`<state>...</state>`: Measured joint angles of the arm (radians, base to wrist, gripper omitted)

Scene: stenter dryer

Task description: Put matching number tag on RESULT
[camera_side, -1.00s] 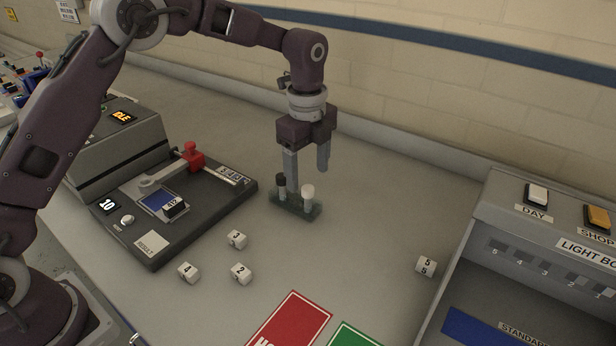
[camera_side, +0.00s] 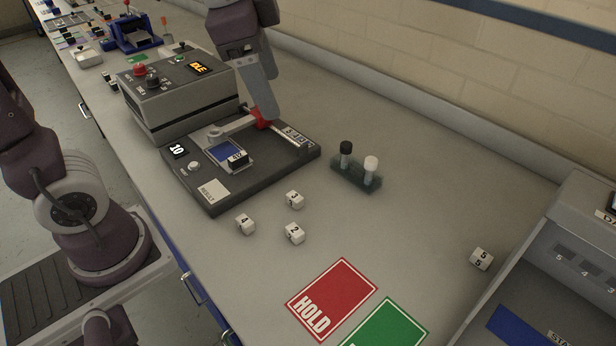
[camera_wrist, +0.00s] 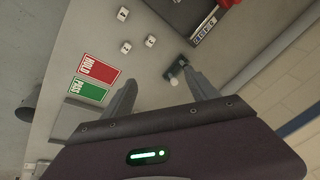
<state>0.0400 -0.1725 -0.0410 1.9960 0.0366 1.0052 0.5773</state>
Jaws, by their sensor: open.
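White cube tags lie loose on the bench: tag 3 (camera_side: 294,199), tag 2 (camera_side: 294,233) and tag 4 (camera_side: 245,223) in a cluster, and tag 5 (camera_side: 481,258) far to the right. The pale RESULT square (camera_side: 213,190) is bare, on the front corner of the dark tester base (camera_side: 215,205). My gripper (camera_side: 262,100) hangs in the side view by the tester's red-ended lever; touching cannot be told. In the wrist view my gripper (camera_wrist: 162,82) is open, its fingers spread and nothing between them. Three cubes (camera_wrist: 126,47) show beyond the fingers there.
The tester has a blue pad (camera_side: 226,151) with a small black block and a strip of digits. A rack (camera_side: 356,178) holds a black-capped and a white-capped vial. Red HOLD (camera_side: 330,298) and green (camera_side: 385,330) cards lie in front. A light box (camera_side: 560,270) stands right.

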